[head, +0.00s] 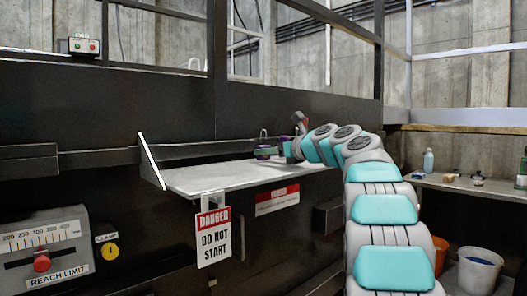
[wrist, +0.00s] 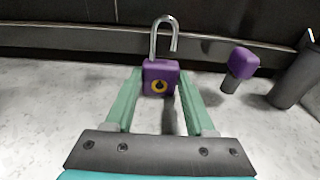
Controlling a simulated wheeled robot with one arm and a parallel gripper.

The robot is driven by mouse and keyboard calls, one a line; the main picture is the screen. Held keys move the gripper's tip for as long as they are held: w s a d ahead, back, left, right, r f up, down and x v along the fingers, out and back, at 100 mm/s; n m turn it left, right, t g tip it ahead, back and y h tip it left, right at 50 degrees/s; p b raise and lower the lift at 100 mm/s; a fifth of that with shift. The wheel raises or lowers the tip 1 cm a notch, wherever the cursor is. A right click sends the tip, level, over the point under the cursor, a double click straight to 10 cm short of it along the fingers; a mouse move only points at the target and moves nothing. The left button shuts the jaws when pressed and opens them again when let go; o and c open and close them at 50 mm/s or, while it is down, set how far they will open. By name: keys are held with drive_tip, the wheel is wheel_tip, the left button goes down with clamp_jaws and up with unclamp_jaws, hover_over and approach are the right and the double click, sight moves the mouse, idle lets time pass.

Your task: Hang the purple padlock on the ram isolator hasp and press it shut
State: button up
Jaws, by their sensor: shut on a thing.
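The purple padlock (wrist: 160,78) is held upright between the two green fingers of my gripper (wrist: 159,85) in the wrist view. Its metal shackle stands up from the body and looks open, with the right leg's end free above the body. I cannot make out the ram isolator hasp for certain.
A purple block on a dark stem (wrist: 243,62) and a dark cylinder (wrist: 297,78) stand right of the padlock. A DO NOT START sign (head: 214,236) hangs from the shelf front. A reach limit panel (head: 45,250) is at left.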

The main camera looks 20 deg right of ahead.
drive_tip(key=shift+r+p, duration=0.5)
drive_tip(key=shift+r, duration=1.8)
